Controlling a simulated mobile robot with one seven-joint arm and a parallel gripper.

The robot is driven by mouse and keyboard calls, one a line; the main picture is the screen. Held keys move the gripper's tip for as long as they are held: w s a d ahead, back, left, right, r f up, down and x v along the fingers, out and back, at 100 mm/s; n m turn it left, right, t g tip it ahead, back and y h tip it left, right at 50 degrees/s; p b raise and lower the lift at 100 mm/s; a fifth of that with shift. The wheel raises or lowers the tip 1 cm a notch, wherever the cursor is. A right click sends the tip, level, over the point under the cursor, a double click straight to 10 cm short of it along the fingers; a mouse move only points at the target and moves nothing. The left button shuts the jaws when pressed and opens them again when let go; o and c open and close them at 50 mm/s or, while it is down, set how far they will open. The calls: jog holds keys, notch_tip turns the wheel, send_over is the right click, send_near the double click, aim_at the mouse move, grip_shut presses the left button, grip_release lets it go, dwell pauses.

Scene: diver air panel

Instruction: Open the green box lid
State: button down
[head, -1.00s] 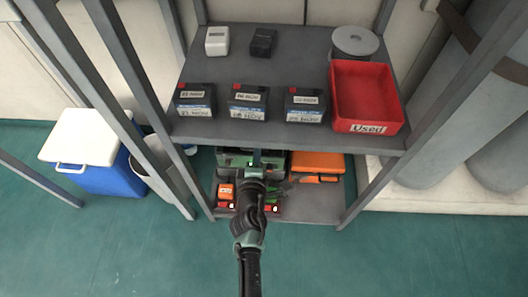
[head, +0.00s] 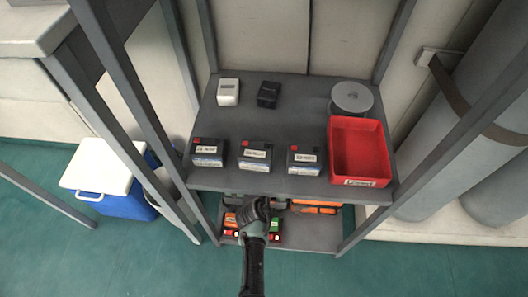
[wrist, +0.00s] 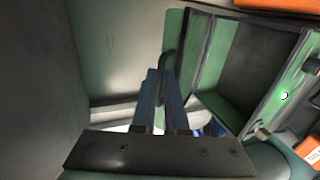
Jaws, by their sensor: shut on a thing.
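The green box shows in the wrist view (wrist: 294,78), with its rim and dark open inside at the right. Its pale green lid (wrist: 118,45) is raised away from the rim, left of the opening. My gripper (wrist: 160,85) is shut on the lid's dark handle (wrist: 168,60), its fingers close together at the handle. In the head view my gripper is at the lower shelf and its fingertips are hidden. The box there is mostly hidden by the upper shelf and my arm.
The upper shelf (head: 300,110) hangs close over the lower one. It bears several labelled batteries (head: 255,155), a red bin (head: 360,150) and a grey spool (head: 351,97). An orange case (head: 315,207) is right of my arm. A blue cooler (head: 105,180) stands on the floor at left.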

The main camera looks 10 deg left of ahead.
jog(key=shift+w+r, duration=0.15)
jog(key=shift+r, duration=0.1)
jog(key=c, duration=1)
grip_release()
jog(key=shift+o, duration=0.2)
jog(key=p+v, duration=0.2)
jog(key=v, duration=0.5)
jog(key=shift+s+p, duration=0.3)
jog(key=shift+p, duration=0.1)
